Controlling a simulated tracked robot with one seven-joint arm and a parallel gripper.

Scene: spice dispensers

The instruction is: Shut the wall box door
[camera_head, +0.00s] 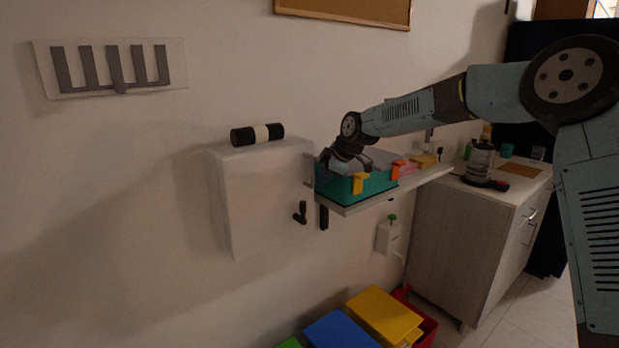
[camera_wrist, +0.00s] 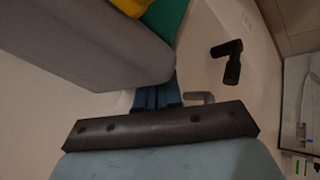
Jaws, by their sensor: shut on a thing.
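The wall box (camera_head: 265,195) is a pale box on the wall at centre left. Its front carries a black handle (camera_head: 301,212), which also shows in the wrist view (camera_wrist: 228,62). I cannot tell whether the door is fully flush. My gripper (camera_head: 336,162) is to the right of the box, at the teal bin (camera_head: 352,188) on the wall shelf. In the wrist view, a large grey block (camera_wrist: 90,45) covers the ends of my blue fingers (camera_wrist: 156,97). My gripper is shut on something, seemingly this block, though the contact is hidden.
The teal bin has yellow and orange clips and stands on a narrow shelf (camera_head: 425,179) beside the box. Blue (camera_head: 340,330) and yellow (camera_head: 383,315) bins stand below. A cabinet (camera_head: 465,240) stands at right.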

